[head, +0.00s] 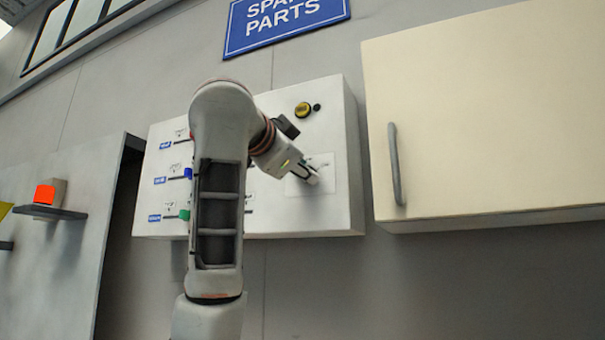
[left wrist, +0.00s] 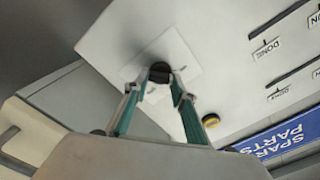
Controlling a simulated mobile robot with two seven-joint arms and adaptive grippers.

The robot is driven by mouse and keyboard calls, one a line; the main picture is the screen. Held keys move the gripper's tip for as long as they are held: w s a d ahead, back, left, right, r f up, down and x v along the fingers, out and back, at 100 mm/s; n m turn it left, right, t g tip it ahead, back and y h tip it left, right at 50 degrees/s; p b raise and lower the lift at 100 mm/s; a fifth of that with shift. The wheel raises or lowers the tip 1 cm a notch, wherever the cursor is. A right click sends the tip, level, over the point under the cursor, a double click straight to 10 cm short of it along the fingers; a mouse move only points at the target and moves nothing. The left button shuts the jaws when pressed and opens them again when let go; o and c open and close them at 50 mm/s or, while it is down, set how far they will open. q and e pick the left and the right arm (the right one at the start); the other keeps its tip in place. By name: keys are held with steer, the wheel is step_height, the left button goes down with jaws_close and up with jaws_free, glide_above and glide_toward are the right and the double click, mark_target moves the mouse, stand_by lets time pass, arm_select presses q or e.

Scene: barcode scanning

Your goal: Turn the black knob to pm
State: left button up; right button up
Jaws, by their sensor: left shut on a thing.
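The black knob (left wrist: 160,73) sits on a pale square plate (left wrist: 181,57) of the white panel in the left wrist view. The two fingers of my left gripper (left wrist: 159,88) are closed around it. In the head view my left gripper (head: 311,176) reaches the same plate (head: 322,187) at the panel's lower right, and the knob is hidden there by the fingers. Small marks on the plate are too small to read. My right gripper is not in view.
The white panel (head: 347,215) also carries a yellow button (head: 303,109) and coloured switches such as a blue one (head: 188,173). A cream cabinet (head: 480,120) with a grey handle (head: 395,165) stands close to the right. A shelf (head: 50,212) is at the left.

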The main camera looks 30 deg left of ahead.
arm_select(q)
steer(key=shift+m+b, duration=0.35)
steer(key=shift+m, duration=3.45)
steer(key=o, duration=1.1)
steer(key=shift+w+f, duration=0.1)
